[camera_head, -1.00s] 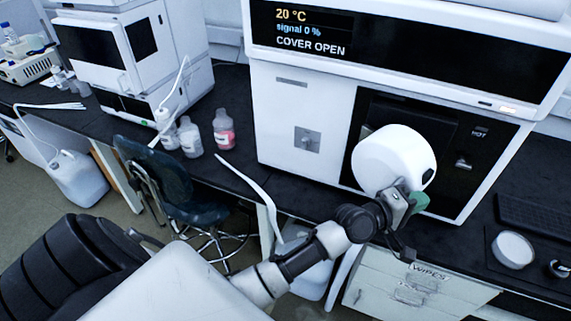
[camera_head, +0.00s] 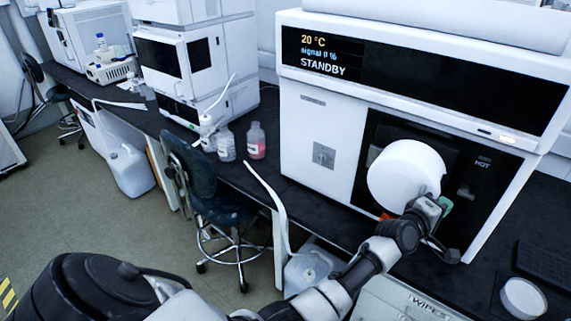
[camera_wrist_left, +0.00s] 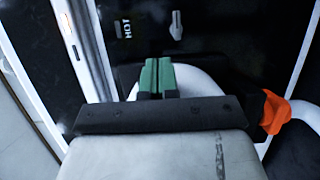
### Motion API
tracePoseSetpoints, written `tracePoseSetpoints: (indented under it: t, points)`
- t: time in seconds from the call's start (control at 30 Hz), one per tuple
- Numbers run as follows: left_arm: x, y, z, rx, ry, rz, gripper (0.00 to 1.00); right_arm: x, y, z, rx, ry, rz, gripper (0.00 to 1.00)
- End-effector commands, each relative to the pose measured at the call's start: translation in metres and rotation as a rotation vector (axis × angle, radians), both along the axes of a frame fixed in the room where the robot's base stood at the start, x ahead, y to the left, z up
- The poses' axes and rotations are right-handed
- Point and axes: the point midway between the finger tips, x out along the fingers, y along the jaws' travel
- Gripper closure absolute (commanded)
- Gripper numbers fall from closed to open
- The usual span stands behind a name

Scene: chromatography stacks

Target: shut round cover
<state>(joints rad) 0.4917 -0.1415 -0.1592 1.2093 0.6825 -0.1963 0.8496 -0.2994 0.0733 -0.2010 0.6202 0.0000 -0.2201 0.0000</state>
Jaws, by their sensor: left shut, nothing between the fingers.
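The round white cover (camera_head: 402,175) sits on the dark front panel (camera_head: 385,130) of the white instrument. The instrument's display (camera_head: 325,57) reads 20 °C, signal 0 % and STANDBY. My left gripper (camera_head: 444,204) is at the cover's lower right edge, shut and empty. In the left wrist view its green fingertips (camera_wrist_left: 156,76) are together in front of a white curved edge of the cover (camera_wrist_left: 208,82). I cannot tell whether they touch it. An orange part (camera_wrist_left: 272,112) shows to the right there, and below the cover in the head view (camera_head: 387,216). My right gripper is not in view.
A HOT label (camera_head: 483,162) is on the panel right of the cover. Bottles (camera_head: 256,141) stand on the dark bench to the left, near a chair (camera_head: 195,170). A round white lid-like object (camera_head: 523,297) lies at the lower right.

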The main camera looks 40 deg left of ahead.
Motion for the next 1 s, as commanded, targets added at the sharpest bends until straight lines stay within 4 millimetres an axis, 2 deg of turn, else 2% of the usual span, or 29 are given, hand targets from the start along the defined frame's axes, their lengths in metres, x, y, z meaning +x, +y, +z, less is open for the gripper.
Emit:
tracePoseSetpoints:
  t: [0.27, 0.63, 0.77, 1.0]
  points:
    - [0.000, 0.000, 0.000, 0.000, -0.001, -0.001, 1.00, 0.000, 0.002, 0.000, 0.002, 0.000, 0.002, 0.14]
    - [-0.005, 0.001, 0.000, -0.001, -0.001, -0.001, 1.00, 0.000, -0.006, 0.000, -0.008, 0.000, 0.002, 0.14]
    - [-0.021, 0.006, -0.001, -0.001, 0.000, 0.000, 1.00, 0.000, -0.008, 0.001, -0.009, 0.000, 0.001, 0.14]
    - [-0.063, 0.022, -0.002, -0.002, 0.000, 0.001, 1.00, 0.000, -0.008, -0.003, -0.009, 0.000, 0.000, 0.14]
